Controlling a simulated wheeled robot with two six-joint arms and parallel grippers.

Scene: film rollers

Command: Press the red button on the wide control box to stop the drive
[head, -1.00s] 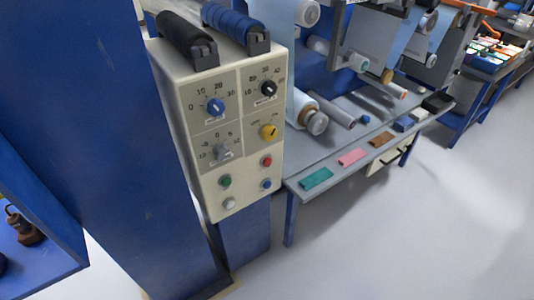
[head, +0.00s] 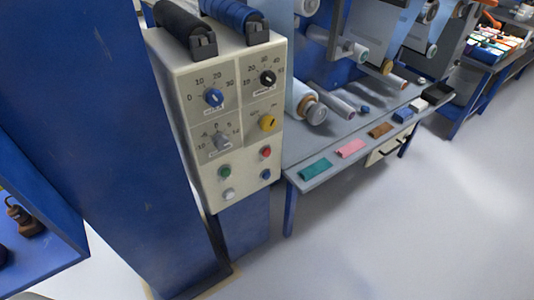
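The wide control box (head: 240,107) is cream-coloured and mounted on a blue post, left of the middle in the head view. The red button (head: 266,152) is on its lower right face, below the yellow knob (head: 267,122). A green button (head: 224,172) sits to its left, a blue button (head: 266,174) below it and a white button (head: 229,194) at the lower left. Blue, black and grey dials are higher on the face. Neither of my grippers is in view. Nothing covers the red button.
A large blue panel (head: 110,130) stands close on the left. A grey bench (head: 330,175) with rolls and coloured pads is right of the box. Two dark handle-like rolls lie on the box top. The pale floor (head: 400,235) is clear in front and to the right.

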